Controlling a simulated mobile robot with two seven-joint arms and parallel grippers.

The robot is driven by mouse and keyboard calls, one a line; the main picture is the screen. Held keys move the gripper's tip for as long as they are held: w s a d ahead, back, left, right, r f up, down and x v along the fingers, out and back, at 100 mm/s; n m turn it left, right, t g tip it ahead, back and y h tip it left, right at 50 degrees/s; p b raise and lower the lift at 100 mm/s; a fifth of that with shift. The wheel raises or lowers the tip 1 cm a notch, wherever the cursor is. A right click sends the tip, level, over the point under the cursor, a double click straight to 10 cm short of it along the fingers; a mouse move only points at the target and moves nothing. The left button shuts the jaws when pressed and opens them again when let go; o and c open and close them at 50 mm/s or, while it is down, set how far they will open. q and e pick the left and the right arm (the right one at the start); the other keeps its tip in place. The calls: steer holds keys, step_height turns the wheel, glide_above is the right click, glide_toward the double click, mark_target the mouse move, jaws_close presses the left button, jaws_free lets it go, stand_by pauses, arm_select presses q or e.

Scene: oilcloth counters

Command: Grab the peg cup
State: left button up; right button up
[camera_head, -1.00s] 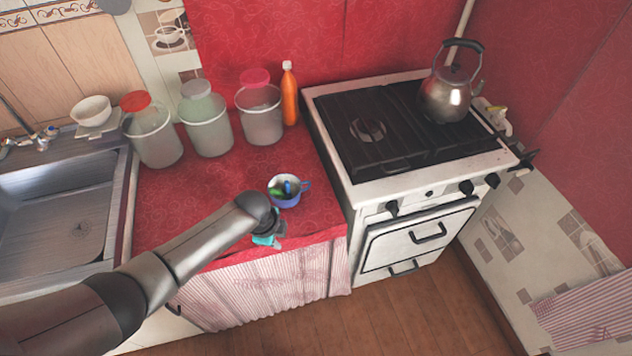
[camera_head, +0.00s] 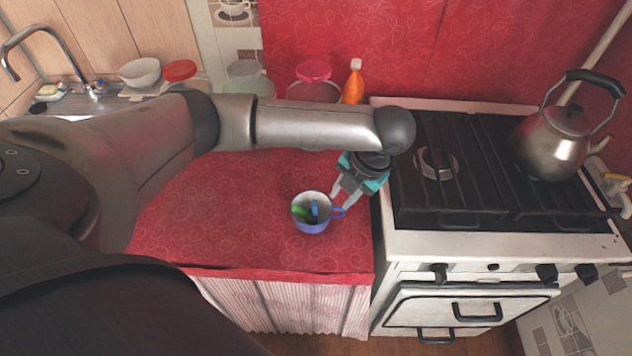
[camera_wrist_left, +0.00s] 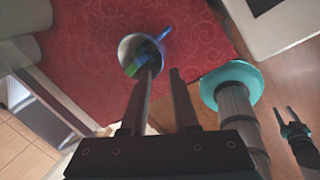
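The peg cup (camera_head: 311,225) is blue outside and pale inside, with green, blue and dark pieces in it. It stands upright on the red counter, its handle towards the stove. In the left wrist view the cup (camera_wrist_left: 127,50) lies just beyond the fingertips, one finger overlapping its rim in the picture. My left gripper (camera_head: 345,198) is behind and to the right of the cup, near the handle; its two fingers (camera_wrist_left: 163,74) are apart with nothing between them. My right gripper (camera_wrist_left: 291,112) shows small at the right edge of the left wrist view, prongs apart and empty.
The stove (camera_head: 400,245) adjoins the counter (camera_head: 200,220) on the right, with a kettle (camera_head: 552,145) on it. Several lidded tubs and an orange bottle (camera_head: 354,85) stand behind my left arm. The counter left of the cup is clear.

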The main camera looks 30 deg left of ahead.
arm_select(q)
glide_above(331, 214)
steer(key=d, duration=0.1)
step_height(331, 214, down, 5)
steer(key=x, duration=0.1)
steer(key=b+x, duration=0.1)
steer(key=x, duration=0.1)
steer(key=b+x, duration=0.1)
steer(key=x, duration=0.1)
steer(key=shift+s+d, duration=0.15)
steer(key=shift+d, duration=0.2)
steer(key=shift+c, duration=0.3)
jaws_close()
stand_by(0.6)
